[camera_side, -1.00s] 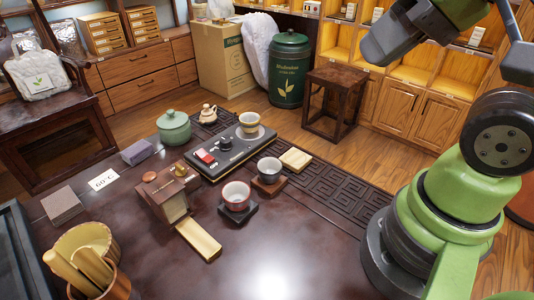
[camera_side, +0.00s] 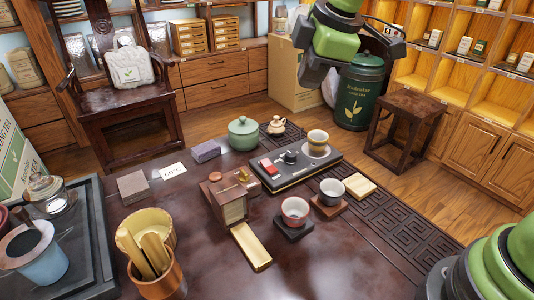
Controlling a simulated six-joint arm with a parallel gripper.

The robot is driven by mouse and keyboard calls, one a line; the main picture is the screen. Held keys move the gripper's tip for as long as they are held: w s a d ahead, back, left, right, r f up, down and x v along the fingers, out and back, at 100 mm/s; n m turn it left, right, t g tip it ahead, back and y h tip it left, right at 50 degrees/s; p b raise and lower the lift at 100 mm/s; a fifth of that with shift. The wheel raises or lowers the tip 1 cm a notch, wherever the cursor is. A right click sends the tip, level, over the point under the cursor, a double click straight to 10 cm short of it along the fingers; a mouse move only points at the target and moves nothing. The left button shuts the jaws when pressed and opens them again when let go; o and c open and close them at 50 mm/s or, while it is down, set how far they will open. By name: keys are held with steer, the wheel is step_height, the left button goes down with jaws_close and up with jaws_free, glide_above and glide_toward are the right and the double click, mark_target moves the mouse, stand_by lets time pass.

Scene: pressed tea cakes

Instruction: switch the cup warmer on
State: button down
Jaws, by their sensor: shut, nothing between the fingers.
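The cup warmer (camera_side: 274,184) is a long black unit on the dark table. It has a red rocker switch (camera_side: 267,165) at its left part, a dark round knob (camera_side: 290,157) mid-way, and a round pale plate at its far right end with a tan cup (camera_side: 317,139) on it. Which way the switch is tipped is too small to tell. My gripper (camera_side: 312,77) is dark grey, shut and empty. It hangs high at the top of the picture, above and well apart from the warmer; its fingertips are hard to make out.
A green lidded pot (camera_side: 243,135) and a small jug (camera_side: 276,127) stand behind the warmer. In front are a wooden box (camera_side: 224,203), a red-lined cup (camera_side: 295,210) and a grey cup (camera_side: 331,190). A 60°C card (camera_side: 173,171) lies left.

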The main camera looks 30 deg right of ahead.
mark_target(268, 164)
steer(key=w+a+f+n, duration=0.2)
steer(key=w+f+n, duration=0.3)
steer(key=f, duration=0.2)
steer(key=shift+a+f+n+g+h, duration=0.2)
steer(key=shift+f+n+g+h, duration=0.1)
steer(key=shift+f+g, duration=0.1)
steer(key=x, duration=1.4)
steer(key=shift+w+f, duration=0.2)
steer(key=shift+f, duration=0.15)
steer(key=shift+s+r, duration=0.3)
steer(key=shift+s, duration=0.5)
